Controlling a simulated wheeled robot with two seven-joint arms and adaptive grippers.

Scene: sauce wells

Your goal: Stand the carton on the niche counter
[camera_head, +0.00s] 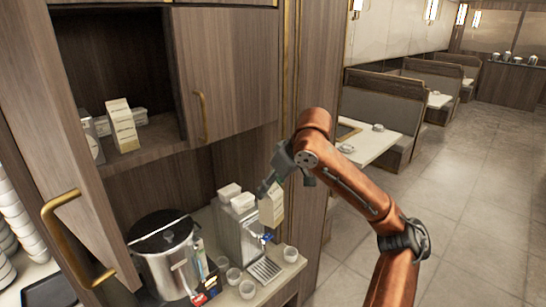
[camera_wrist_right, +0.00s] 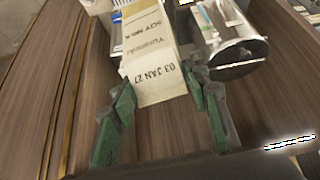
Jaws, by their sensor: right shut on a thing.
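A cream soy milk carton (camera_head: 274,207) is at the right side of the niche, close beside the coffee machine. My right gripper (camera_head: 274,184) is shut on it. In the right wrist view the carton (camera_wrist_right: 152,45) lies between the two green-grey fingers (camera_wrist_right: 160,95), with its lettering and date showing. The carton looks roughly upright; its bottom is partly hidden, so I cannot tell whether it touches the niche counter (camera_head: 287,272). A second, similar carton (camera_head: 122,126) stands in the open cupboard above. My left gripper is not in view.
A silver coffee machine (camera_head: 230,232) and a large steel pot (camera_head: 168,262) crowd the counter. Several small cups, including one at the right (camera_head: 290,254), stand near the front. A wooden side panel (camera_head: 305,85) borders the niche on the right. A cupboard door (camera_head: 225,75) hangs above.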

